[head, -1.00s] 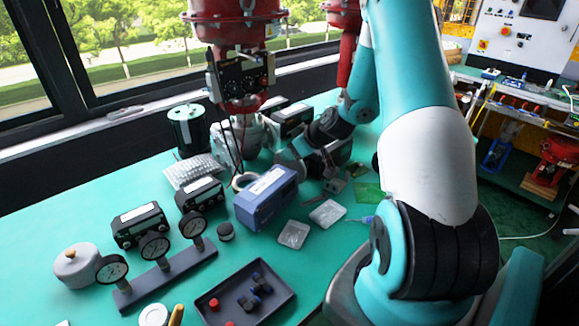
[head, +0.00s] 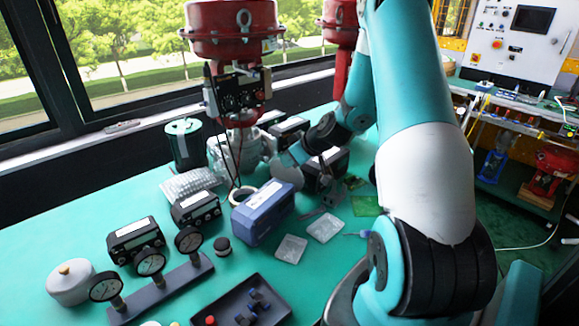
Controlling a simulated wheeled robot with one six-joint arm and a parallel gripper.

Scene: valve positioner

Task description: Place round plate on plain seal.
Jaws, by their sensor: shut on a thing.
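My arm reaches over the bench, and its wrist end with my gripper (head: 290,168) is low behind the blue box (head: 264,212), beside the valve's pale body. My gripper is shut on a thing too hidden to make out. The fingertips are mostly covered by my wrist and the blue box. A pale ring (head: 241,197) lies on the bench just left of the blue box, partly hidden by it. I cannot tell whether it is the plain seal. I cannot pick out the round plate for certain.
A red-topped valve (head: 234,40) stands behind. Dark boxes (head: 136,238), a gauge rail (head: 165,290), a dark tray (head: 243,303), a black knob (head: 222,246) and clear bags (head: 291,249) lie nearer. Clear bench (head: 60,230) shows at the left.

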